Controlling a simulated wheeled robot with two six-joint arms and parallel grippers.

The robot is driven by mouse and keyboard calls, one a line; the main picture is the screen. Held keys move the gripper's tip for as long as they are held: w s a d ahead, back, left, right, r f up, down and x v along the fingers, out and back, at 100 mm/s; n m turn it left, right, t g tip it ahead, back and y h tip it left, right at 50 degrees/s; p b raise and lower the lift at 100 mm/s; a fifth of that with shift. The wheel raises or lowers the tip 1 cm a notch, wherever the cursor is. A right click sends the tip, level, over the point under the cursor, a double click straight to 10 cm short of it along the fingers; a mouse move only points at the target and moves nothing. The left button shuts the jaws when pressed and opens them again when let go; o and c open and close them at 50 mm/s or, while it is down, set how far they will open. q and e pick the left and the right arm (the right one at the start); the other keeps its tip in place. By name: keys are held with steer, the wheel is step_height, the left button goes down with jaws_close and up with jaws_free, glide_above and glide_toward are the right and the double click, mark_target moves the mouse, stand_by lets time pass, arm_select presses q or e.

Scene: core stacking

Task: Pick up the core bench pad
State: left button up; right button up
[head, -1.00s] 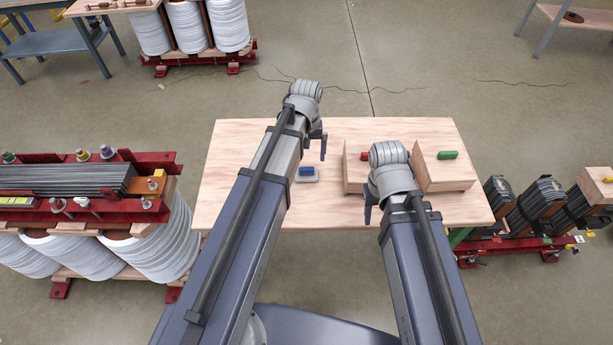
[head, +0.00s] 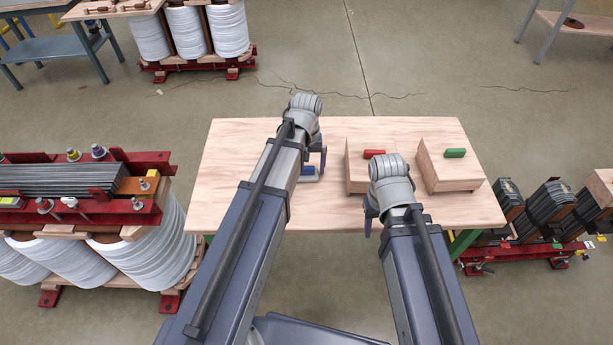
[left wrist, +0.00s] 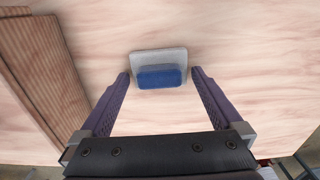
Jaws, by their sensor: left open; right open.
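The bench pad, a light grey plate (left wrist: 146,57) with a blue grip block (left wrist: 162,77) on it, lies flat on the wooden bench. In the left wrist view it is between and just ahead of the fingertips. In the head view the pad (head: 309,173) is partly hidden by my left arm. My left gripper (left wrist: 160,75) is open and empty, its two fingers on either side of the pad, with no clear contact. My right gripper (head: 370,217) is over the right part of the bench near the wooden blocks, open, with its fingers mostly hidden by its wrist.
A wooden block with a red grip (head: 373,154) and one with a green grip (head: 455,154) stand on the bench (head: 240,190). A transformer core (head: 75,180) stands left and another core (head: 540,215) right. The bench's left part is clear.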

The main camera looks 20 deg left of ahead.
mark_target(306, 166)
arm_select(q)
steer(key=shift+c, duration=0.2)
steer(key=c, duration=1)
steer(key=shift+r, duration=0.1)
steer(key=shift+c, duration=0.2)
step_height(306, 166, up, 10)
steer(key=p, duration=1)
steer(key=o, duration=0.8)
steer(key=c, duration=0.6)
steer(key=shift+r, duration=0.1)
steer(key=shift+c, duration=0.2)
